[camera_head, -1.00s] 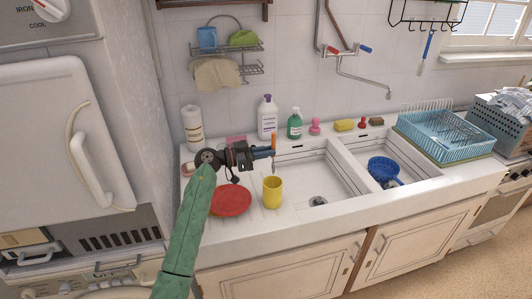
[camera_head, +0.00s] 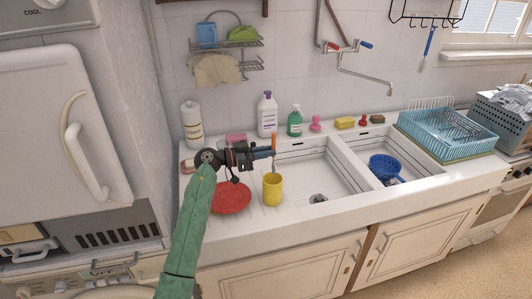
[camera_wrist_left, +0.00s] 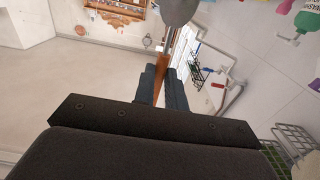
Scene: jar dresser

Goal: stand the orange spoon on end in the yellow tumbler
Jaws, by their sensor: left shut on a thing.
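My left gripper (camera_head: 268,152) is shut on the orange handle of the spoon (camera_head: 274,141). It holds the spoon upright, handle end up, with the grey part pointing down above the yellow tumbler (camera_head: 273,190). The tumbler stands on the counter left of the sink. Whether the spoon's lower end is inside the rim or just above it, I cannot tell. In the left wrist view the orange handle (camera_wrist_left: 162,65) lies between the two fingers and the grey bowl (camera_wrist_left: 178,10) is at the top edge. My right gripper is not in view.
A red plate (camera_head: 231,197) lies just left of the tumbler. The sink basin (camera_head: 318,180) is to its right, with a blue colander (camera_head: 384,167) in the second basin. A purple-capped white bottle (camera_head: 267,116) and a green bottle (camera_head: 295,123) stand behind.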

